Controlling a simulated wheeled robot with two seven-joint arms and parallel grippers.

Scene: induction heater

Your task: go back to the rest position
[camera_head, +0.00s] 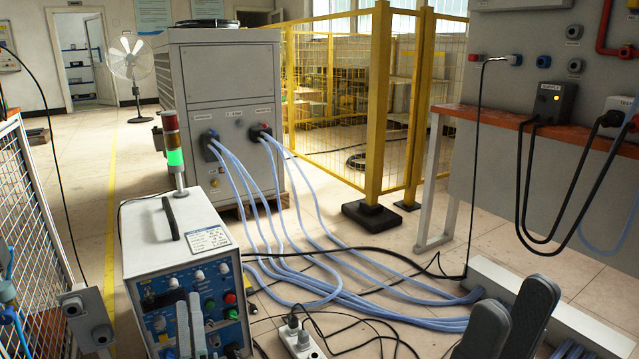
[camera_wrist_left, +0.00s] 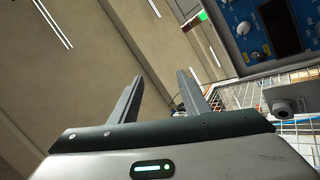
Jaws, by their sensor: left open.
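My left gripper (camera_head: 190,312) is in front of the blue control panel of the white heater unit (camera_head: 160,245), at the lower left of the head view. In the left wrist view its two fingers (camera_wrist_left: 160,78) stand apart with nothing between them. The panel (camera_wrist_left: 285,25) shows at the upper right of that view; any contact with it cannot be told. My right gripper (camera_head: 515,300) is at the lower right of the head view. Its two dark fingers are apart and hold nothing visible.
A signal tower (camera_head: 174,155) with green lit stands on the heater unit. A large grey cabinet (camera_head: 215,85) is behind, with blue hoses (camera_head: 270,235) running across the floor. A power strip (camera_head: 300,343) lies at front centre. A bench (camera_head: 500,118) is at right, wire mesh (camera_head: 35,255) at left.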

